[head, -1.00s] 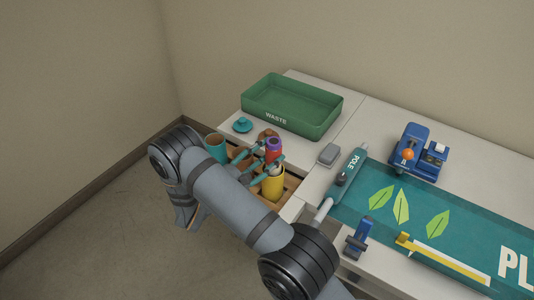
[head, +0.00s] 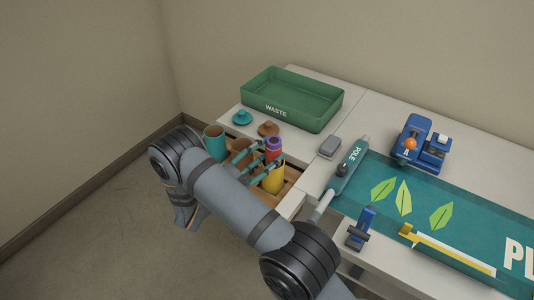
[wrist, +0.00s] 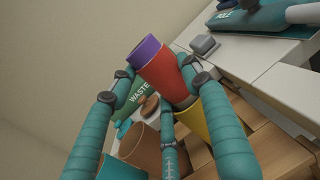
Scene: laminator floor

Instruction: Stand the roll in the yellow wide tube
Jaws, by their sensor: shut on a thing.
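The roll (head: 273,153) is red with a purple top end. My gripper (head: 262,158) is shut on it, and the wrist view shows the teal fingers around the roll (wrist: 166,72). The yellow wide tube (head: 275,180) stands in a wooden drawer. In the wrist view the roll's lower end overlaps the mouth of the yellow tube (wrist: 191,122). I cannot tell whether that end is inside the tube or just above it, because the fingers hide part of the rim.
A teal tube (head: 215,147) and an orange-brown tube (wrist: 140,148) stand beside the yellow one in the wooden drawer (head: 291,176). Teal (head: 242,117) and brown (head: 268,128) lids lie near the green waste bin (head: 290,110). The pole (head: 347,172) lies to the right.

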